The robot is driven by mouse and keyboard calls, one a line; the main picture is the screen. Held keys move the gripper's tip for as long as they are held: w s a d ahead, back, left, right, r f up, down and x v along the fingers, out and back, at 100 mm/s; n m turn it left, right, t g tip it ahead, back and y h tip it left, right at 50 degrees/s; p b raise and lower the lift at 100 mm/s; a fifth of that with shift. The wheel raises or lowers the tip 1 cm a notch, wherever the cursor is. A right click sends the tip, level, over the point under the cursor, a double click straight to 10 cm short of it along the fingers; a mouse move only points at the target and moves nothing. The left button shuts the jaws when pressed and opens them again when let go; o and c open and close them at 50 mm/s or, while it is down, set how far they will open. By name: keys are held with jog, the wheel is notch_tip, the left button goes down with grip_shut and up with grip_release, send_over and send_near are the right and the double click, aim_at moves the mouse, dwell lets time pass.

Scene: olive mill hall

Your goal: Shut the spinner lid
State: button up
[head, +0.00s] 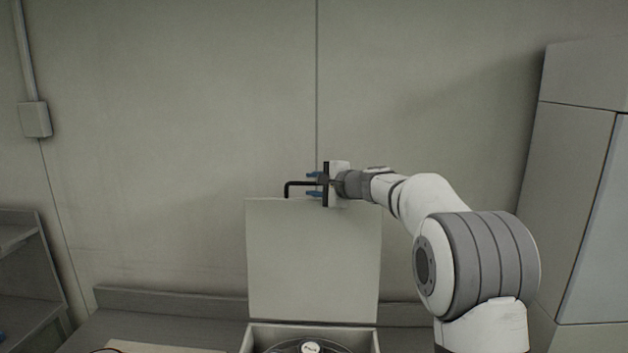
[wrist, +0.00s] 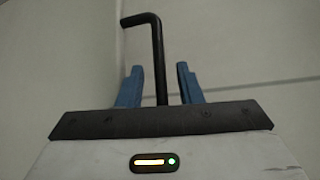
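The spinner lid (head: 313,262) is a pale square panel standing upright, open, at the back edge of the spinner box (head: 257,339). A black bent bar handle (head: 300,183) shows at the lid's top edge. It also shows in the wrist view (wrist: 156,50). My gripper (head: 312,184) is at the lid's top edge with its blue fingers apart. In the wrist view the handle runs between the two fingers (wrist: 160,85), with a gap visible on each side. The box's inside is mostly cut off by the frame's bottom; a dark round rotor (head: 311,348) shows in it.
A grey counter (head: 170,325) with a low back ledge runs along the wall. A flat tan board (head: 160,347) lies left of the box. A tall grey cabinet (head: 575,180) stands at the right and a shelf unit (head: 28,270) at the left. The wall behind the lid is bare.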

jog(key=shift+w+a, duration=0.15)
jog(key=shift+a, duration=0.05)
jog(key=shift+c, duration=0.3)
grip_shut()
